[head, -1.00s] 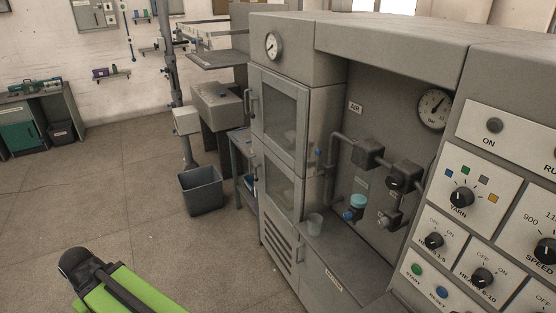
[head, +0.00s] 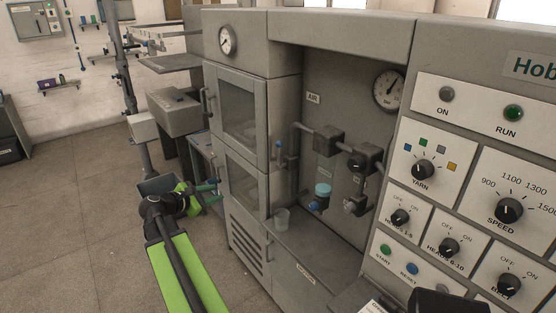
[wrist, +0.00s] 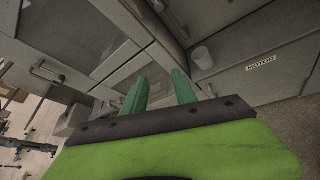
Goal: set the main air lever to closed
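The air recess with its "AIR" label (head: 313,98) is in the right half of the head view. My gripper (head: 214,191) is in front of the cabinet, left of and apart from the recess. In the wrist view, its two green fingers (wrist: 160,82) stand apart with nothing between them. I cannot make out the lever in the wrist view.
A cup (head: 282,218) stands on the recess ledge and shows in the wrist view (wrist: 202,57). A blue-capped regulator (head: 322,190) and a gauge (head: 389,91) are in the recess. Glass-doored cabinets (head: 240,108) stand left, a control panel (head: 448,225) right. The floor at left is clear.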

